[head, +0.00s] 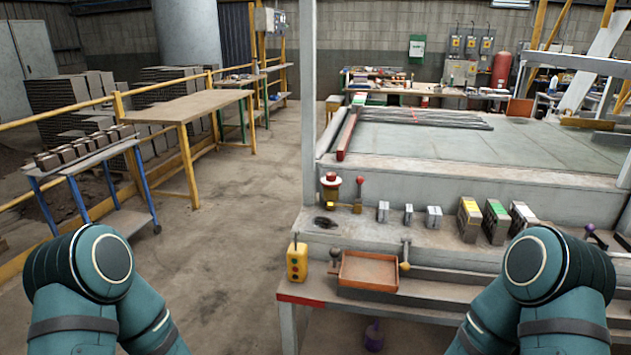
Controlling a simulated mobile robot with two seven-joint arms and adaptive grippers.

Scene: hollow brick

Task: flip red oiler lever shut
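An oiler (331,194) with a red cap and a yellowish body stands on the left end of the machine's ledge. Just right of it a short lever with a red knob (359,181) points straight up. Its foot appears to meet a yellow fitting low beside the oiler; the exact joint is too small to tell. My two arms show only as teal links at the lower left and lower right corners. Both my grippers are out of view, and nothing of mine is near the lever.
Small grey blocks (383,212) and coloured brick stacks (469,219) stand right of the lever. Below are a yellow button box (297,262), an orange tray (368,271) and a brass-knobbed lever (405,258). A grey post (308,110) rises at the left. The floor left of the machine is clear.

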